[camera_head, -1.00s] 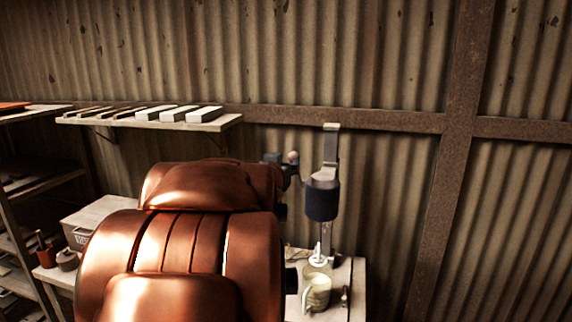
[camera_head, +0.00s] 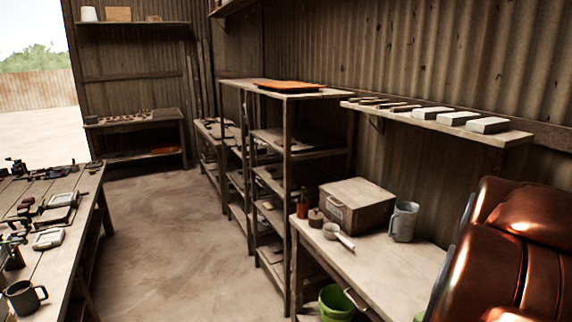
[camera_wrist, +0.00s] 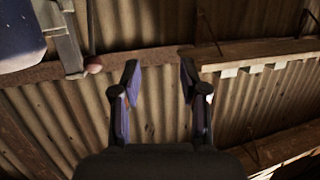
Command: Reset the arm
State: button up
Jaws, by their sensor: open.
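My gripper (camera_wrist: 160,85) shows in the wrist view with its two fingers spread apart and nothing between them. Beyond the fingers is the corrugated metal wall with a rusty horizontal beam (camera_wrist: 150,54). In the head view my copper-coloured arm fills the lower right corner, and the gripper itself is outside that picture. Part of the tile press (camera_wrist: 65,40), a grey metal bar with a small round knob beside a dark cylinder, shows at the upper left of the wrist view.
A wall shelf (camera_head: 512,137) with pale blocks runs above the side table (camera_head: 385,280). That table holds a box (camera_head: 345,205), a jug (camera_head: 404,222) and a ladle (camera_head: 338,235). A cluttered workbench (camera_head: 75,225) stands at left. The floor (camera_head: 185,235) between is clear.

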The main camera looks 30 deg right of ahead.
jog(key=w+a+f+n+t+y, duration=0.2)
jog(key=w+a+f+n+y, duration=0.15)
jog(key=w+a, duration=0.4)
jog(key=w+a+f+n+t+y, duration=0.2)
jog(key=w+a+f+t+y, duration=0.15)
jog(key=w+a, duration=0.35)
jog(key=w+a+f+n+g+y, duration=0.1)
jog(key=w+a+f+n+y, duration=0.2)
jog(key=a, duration=0.5)
jog(key=w+a+f+n+y, duration=0.15)
jog(key=a+f, duration=0.25)
jog(key=a, duration=0.4)
jog(key=s+a+f+n+g+y, duration=0.1)
jog(key=s+a+f+g+y, duration=0.15)
jog(key=a, duration=0.45)
jog(key=s+a+f+n+g+y, duration=0.1)
jog(key=s+a+f+n, duration=0.15)
jog(key=a, duration=0.45)
jog(key=s+a+f+n+g, duration=0.1)
jog(key=s+a+g, duration=0.2)
jog(key=s, duration=0.4)
jog(key=s+a+f+n+g, duration=0.1)
jog(key=s+a+f+g, duration=0.1)
jog(key=s, duration=0.6)
jog(key=shift+a+f+g, duration=0.25)
jog(key=shift+a+g, duration=0.25)
jog(key=shift+s, duration=0.1)
